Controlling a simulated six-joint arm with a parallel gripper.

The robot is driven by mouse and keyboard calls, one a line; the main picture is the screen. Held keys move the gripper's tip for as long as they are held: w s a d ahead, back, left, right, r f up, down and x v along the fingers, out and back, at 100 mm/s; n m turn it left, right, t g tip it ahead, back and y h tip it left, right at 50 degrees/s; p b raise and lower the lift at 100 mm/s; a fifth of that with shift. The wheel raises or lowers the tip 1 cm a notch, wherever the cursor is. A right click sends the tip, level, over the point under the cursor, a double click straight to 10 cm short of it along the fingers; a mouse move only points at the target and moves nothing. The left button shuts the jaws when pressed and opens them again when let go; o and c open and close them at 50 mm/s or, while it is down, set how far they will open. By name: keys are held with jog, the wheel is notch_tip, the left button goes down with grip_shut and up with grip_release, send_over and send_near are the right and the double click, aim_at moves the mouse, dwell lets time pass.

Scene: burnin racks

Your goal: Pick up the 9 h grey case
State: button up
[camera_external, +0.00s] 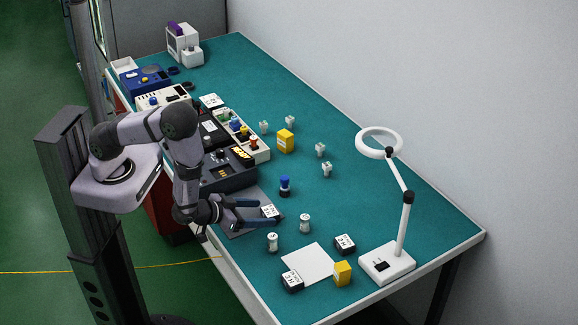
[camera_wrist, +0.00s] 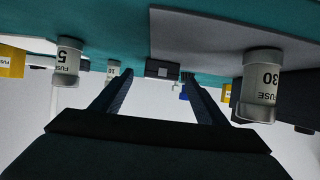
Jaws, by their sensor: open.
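A small dark case with a white label (camera_external: 270,211) sits on a grey mat (camera_external: 240,232); its printing is too small to read, so I cannot tell whether it is the 9 h one. My gripper (camera_external: 267,212) is open, low over the mat, with its fingers reaching toward this case. In the wrist view, the dark case (camera_wrist: 162,69) shows between and beyond my open fingertips (camera_wrist: 156,80); no contact is visible. Similar dark cases with white labels stand at the front right (camera_external: 345,245), at the front edge (camera_external: 292,284) and farther back (camera_external: 211,101).
White fuses (camera_external: 305,224) (camera_external: 272,243) stand near my gripper; the wrist view shows one marked 30 (camera_wrist: 258,90) and one marked 5 (camera_wrist: 66,60). A blue-topped part (camera_external: 285,187), a white sheet (camera_external: 308,263), a yellow box (camera_external: 342,273) and a lamp (camera_external: 387,263) are nearby.

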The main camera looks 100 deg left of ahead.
aim_at(265, 213)
jog(key=shift+p+x, duration=0.3)
jog(key=shift+x, duration=1)
jog(key=c, duration=1.2)
jog(key=shift+r, duration=0.15)
notch_tip(265, 213, up, 10)
jog(key=b, duration=0.1)
